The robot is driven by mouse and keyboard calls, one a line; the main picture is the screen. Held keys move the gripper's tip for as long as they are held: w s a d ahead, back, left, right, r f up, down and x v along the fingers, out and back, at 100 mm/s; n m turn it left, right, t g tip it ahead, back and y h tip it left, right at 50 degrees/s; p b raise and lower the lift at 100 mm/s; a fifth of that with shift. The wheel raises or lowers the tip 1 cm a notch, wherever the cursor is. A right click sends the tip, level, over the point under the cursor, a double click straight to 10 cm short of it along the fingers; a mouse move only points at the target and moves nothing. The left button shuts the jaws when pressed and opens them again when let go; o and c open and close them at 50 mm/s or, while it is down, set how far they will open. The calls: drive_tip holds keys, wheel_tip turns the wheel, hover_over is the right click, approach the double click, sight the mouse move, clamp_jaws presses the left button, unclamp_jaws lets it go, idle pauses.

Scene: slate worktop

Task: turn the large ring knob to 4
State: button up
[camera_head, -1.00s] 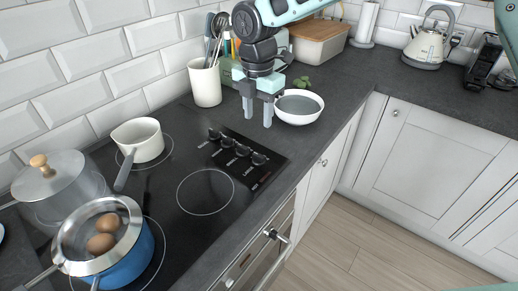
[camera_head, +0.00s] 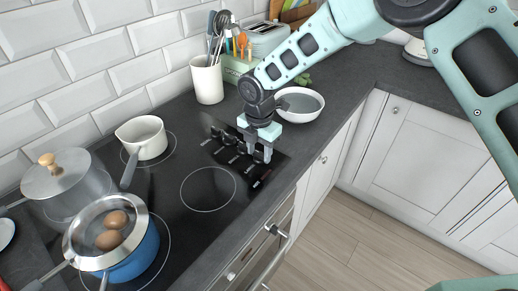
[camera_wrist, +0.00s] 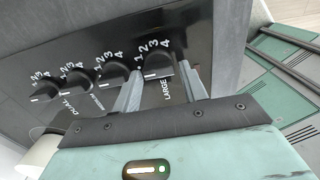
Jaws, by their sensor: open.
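The large ring knob (camera_wrist: 159,68) is a dark knob at the end of the row nearest the worktop's front edge. The word LARGE and the digits 1 to 4 are printed around it. A white mark shows on its side facing my wrist, away from the digits. My gripper (camera_wrist: 160,72) is open, one finger on each side of this knob; I cannot tell whether they touch it. In the head view my gripper (camera_head: 258,152) is low over the end of the knob row and partly hides the knob.
Other knobs (camera_wrist: 80,78) sit close in a row beside it. A white bowl (camera_head: 300,104) stands just behind my gripper. On the black hob (camera_head: 208,190) stand a white saucepan (camera_head: 142,136), a grey lidded pot (camera_head: 68,180) and a blue pot (camera_head: 130,262) with eggs above it.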

drive_tip(key=shift+c, duration=0.3)
drive_tip(key=c, duration=0.6)
drive_tip(key=shift+c, duration=0.2)
drive_tip(key=shift+m, duration=0.3)
drive_tip(key=m+b, duration=0.2)
drive_tip(key=m, duration=0.2)
drive_tip(key=shift+w+a, duration=0.1)
drive_tip(key=shift+w, duration=0.05)
drive_tip(key=m+b, duration=0.1)
drive_tip(key=m, duration=0.5)
drive_tip(key=shift+w+m+b, duration=0.15)
drive_tip(key=shift+m+b, duration=0.15)
drive_tip(key=m+b, duration=0.1)
drive_tip(key=m, duration=0.5)
drive_tip(key=shift+w, duration=0.1)
drive_tip(key=m, duration=0.6)
drive_tip(key=shift+w+r, duration=0.1)
drive_tip(key=shift+m, duration=0.5)
